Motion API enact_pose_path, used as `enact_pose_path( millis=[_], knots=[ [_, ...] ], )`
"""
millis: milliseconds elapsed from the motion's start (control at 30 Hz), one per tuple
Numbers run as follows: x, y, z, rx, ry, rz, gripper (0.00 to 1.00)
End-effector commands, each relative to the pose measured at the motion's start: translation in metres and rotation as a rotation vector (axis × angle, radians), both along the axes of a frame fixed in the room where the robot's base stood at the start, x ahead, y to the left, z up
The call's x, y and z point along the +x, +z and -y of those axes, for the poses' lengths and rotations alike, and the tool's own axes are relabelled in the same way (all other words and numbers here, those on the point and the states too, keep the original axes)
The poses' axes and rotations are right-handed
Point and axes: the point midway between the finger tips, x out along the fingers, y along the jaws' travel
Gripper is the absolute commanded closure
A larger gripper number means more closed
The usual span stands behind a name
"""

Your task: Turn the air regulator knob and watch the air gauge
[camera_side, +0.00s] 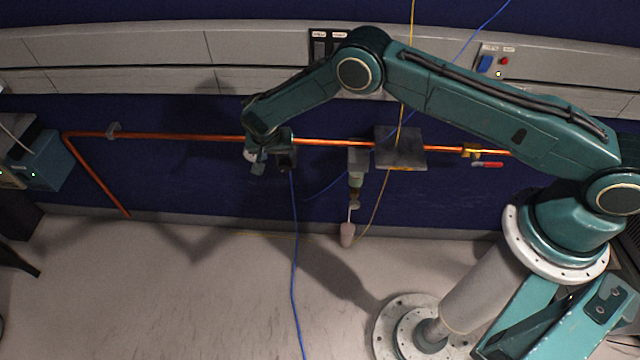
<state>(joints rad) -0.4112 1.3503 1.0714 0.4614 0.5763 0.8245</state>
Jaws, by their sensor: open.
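A copper pipe (200,138) runs along the dark blue wall. My gripper (256,163) is at the pipe, left of centre, at the end of my teal arm. It is open, and nothing shows between its jaws. A dark fitting (286,157) is just right of my gripper, with a blue hose (294,240) hanging below it; I cannot tell whether they touch. A grey unit with a pale lower body (356,178) hangs from the pipe further right and looks like the air regulator. I cannot make out its knob. No gauge face can be read.
A grey plate (401,150) sits on the pipe right of centre. A brass valve with a red handle (487,164) is further right. A pale cup-like object (347,234) is under the hanging unit. A teal box (45,165) stands far left.

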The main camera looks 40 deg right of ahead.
Motion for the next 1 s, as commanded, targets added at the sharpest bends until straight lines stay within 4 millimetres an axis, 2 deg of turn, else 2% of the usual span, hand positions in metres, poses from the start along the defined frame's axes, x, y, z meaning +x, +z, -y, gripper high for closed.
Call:
enact_pose_path(
  millis=[200, 400, 800, 1000],
  knots=[
    [-0.005, 0.02, -0.007, 0.0, 0.001, 0.001, 0.43],
    [-0.006, 0.026, -0.009, 0.0, 0.001, 0.0, 0.43],
    [-0.007, 0.026, -0.009, -0.005, 0.01, -0.002, 0.43],
    [-0.01, 0.018, -0.011, -0.053, 0.107, -0.019, 0.43]
  ],
)
